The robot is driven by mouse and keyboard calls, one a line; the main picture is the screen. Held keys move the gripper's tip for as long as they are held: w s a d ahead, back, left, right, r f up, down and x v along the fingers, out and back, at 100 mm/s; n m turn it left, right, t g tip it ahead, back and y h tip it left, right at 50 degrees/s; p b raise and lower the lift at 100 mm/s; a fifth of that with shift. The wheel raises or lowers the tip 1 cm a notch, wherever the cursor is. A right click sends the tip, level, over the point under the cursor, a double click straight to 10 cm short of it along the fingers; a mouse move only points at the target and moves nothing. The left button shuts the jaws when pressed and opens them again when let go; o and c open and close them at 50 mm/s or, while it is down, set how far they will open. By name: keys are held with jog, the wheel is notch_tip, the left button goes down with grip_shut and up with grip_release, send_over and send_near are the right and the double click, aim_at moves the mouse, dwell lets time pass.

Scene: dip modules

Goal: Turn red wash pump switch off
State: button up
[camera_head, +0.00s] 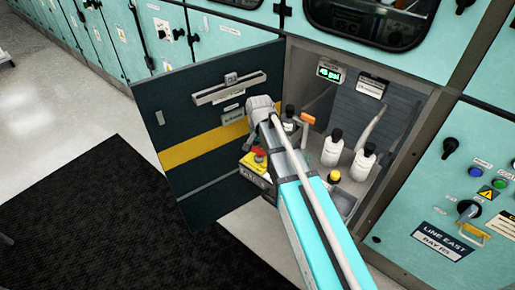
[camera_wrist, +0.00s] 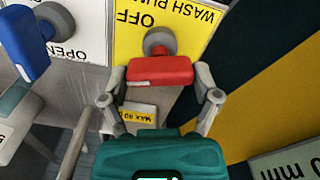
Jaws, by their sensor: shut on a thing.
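The red switch handle (camera_wrist: 160,70) is in the wrist view, on a round grey shaft in front of a yellow sign (camera_wrist: 130,42) that reads "WASH PUMP" and "OFF" upside down. My gripper (camera_wrist: 161,78) has one finger at each end of the red handle and is shut on it. The handle lies crosswise in the picture, slightly tilted. In the head view my arm passes in front of the open cabinet, and I cannot make out the fingertips. A small red and yellow part (camera_head: 258,158) shows beside my arm there.
A blue handle (camera_wrist: 25,42) with an "OPEN" sign (camera_wrist: 70,45) is close at left. The open dark door (camera_head: 180,115) with a yellow band stands left of the cabinet. White bottles (camera_head: 332,148) stand inside. Dark matting (camera_head: 110,220) covers the floor in front.

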jog(key=m, duration=0.3)
jog(key=shift+s+m, duration=0.15)
jog(key=shift+m, duration=0.15)
dwell(0.4)
jog(key=o, duration=1)
jog(key=shift+c, duration=0.2)
jog(key=shift+r, duration=0.2)
